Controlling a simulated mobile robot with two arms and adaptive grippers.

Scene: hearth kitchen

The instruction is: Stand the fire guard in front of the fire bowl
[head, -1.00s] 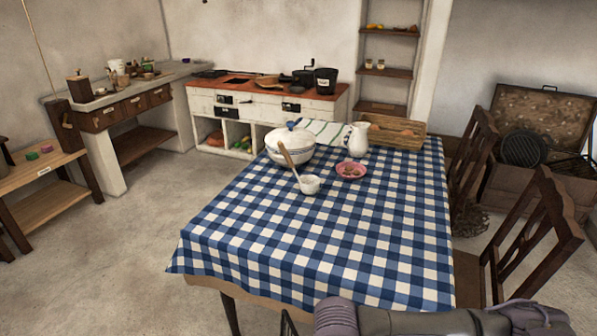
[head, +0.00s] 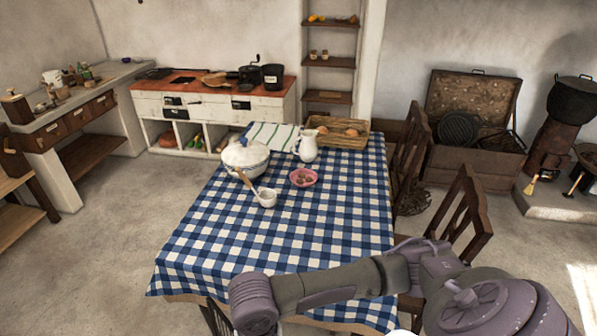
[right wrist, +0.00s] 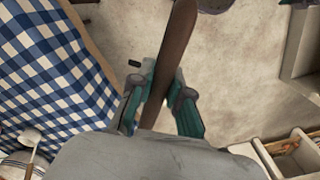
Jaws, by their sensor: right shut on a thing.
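My right gripper (right wrist: 162,90) shows in the right wrist view with its teal fingers shut on a dark brown, narrow thing (right wrist: 175,45), seen edge-on and taken to be the fire guard. In the head view a dark wire-like piece (head: 213,318) shows beside my right arm at the bottom edge; the gripper itself is hidden there. What looks like the fire bowl (head: 584,181) is at the far right on a pale hearth slab, partly cut off by the frame. My left gripper is not in view.
A table with a blue checked cloth (head: 285,235) fills the middle, bearing a tureen, ladle, jug, pink bowl and crate. Two chairs (head: 462,215) stand on its right side. An open chest (head: 475,130) and a stove with a black pot (head: 573,98) stand beyond. A brush (head: 531,184) is by the hearth.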

